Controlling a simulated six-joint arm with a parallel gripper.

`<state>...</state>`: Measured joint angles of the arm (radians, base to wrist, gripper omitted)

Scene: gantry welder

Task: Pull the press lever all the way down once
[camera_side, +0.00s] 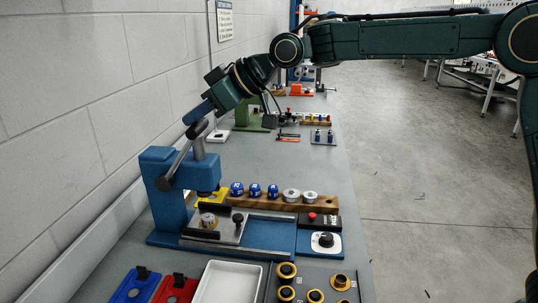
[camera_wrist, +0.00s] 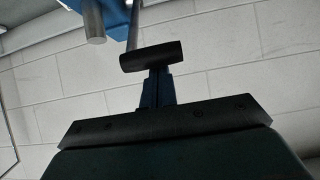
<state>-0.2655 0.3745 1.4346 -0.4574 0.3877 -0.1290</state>
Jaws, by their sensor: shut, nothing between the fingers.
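The blue arbor press (camera_side: 168,200) stands at the left of the bench, against the wall. Its grey lever (camera_side: 180,158) slants up to the right from its pivot and ends in a black handle (camera_side: 196,129). The handle also shows in the wrist view (camera_wrist: 151,56), lying crosswise just beyond my fingertips. My gripper (camera_side: 188,120) is shut and empty, its blue fingers at the handle's upper left in the side view. The fingers show in the wrist view (camera_wrist: 157,76) too; I cannot tell if they touch the handle. The steel ram (camera_side: 199,150) stands upright above the press head.
A wooden block (camera_side: 327,206) with blue and silver caps is behind the press base. A white tray (camera_side: 228,284), blue and red fixtures, and yellow-black rings are in front. Open floor lies to the right.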

